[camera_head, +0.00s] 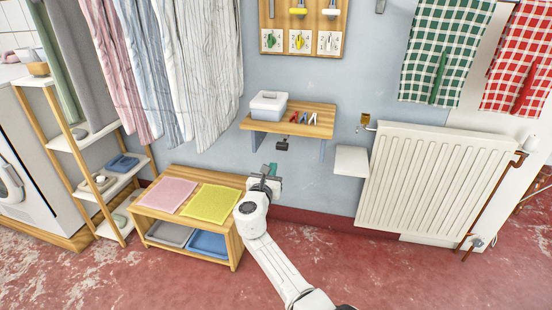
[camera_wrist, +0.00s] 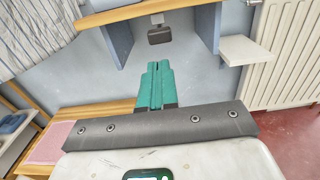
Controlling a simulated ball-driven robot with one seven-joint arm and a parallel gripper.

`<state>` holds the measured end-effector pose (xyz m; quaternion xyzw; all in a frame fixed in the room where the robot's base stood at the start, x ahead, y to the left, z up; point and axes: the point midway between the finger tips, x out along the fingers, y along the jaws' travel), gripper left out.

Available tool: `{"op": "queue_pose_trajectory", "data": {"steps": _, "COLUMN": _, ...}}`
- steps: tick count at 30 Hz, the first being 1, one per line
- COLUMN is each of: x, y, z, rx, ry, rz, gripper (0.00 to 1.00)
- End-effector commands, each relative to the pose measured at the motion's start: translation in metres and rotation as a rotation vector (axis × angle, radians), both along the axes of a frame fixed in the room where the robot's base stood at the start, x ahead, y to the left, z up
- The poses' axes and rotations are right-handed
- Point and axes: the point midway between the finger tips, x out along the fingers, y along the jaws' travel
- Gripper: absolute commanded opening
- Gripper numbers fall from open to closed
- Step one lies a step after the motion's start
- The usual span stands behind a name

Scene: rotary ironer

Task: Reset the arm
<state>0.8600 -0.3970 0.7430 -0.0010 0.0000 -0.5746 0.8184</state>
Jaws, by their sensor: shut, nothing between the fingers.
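My gripper (camera_head: 268,171) is at the end of my white arm, in front of the blue wall, at the right end of the low wooden bench (camera_head: 237,248). In the wrist view its teal fingers (camera_wrist: 155,86) lie side by side, shut, with nothing between them. It is below the wooden wall shelf (camera_head: 327,124) and apart from it.
A pink cloth (camera_head: 168,194) and a yellow cloth (camera_head: 211,202) lie on the bench, with grey (camera_head: 170,234) and blue (camera_head: 208,244) trays beneath. A small white wall shelf (camera_head: 351,161) and a radiator (camera_head: 434,182) are to the right. Red floor (camera_head: 370,265) is open in front.

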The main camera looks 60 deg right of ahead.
Motion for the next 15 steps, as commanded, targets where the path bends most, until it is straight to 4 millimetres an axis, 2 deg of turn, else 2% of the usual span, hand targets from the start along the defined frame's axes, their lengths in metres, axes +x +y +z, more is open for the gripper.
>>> {"op": "queue_pose_trajectory", "data": {"steps": 1, "x": -0.003, "y": 0.009, "z": 0.001, "rx": 0.001, "ry": 0.001, "rz": 0.002, "gripper": 0.00}}
{"op": "queue_pose_trajectory", "data": {"steps": 6, "x": -0.011, "y": 0.027, "z": 0.000, "rx": 0.000, "ry": 0.002, "rz": 0.000, "gripper": 0.00}}
{"op": "queue_pose_trajectory", "data": {"steps": 15, "x": -0.013, "y": 0.034, "z": -0.001, "rx": 0.001, "ry": 0.001, "rz": -0.002, "gripper": 0.00}}
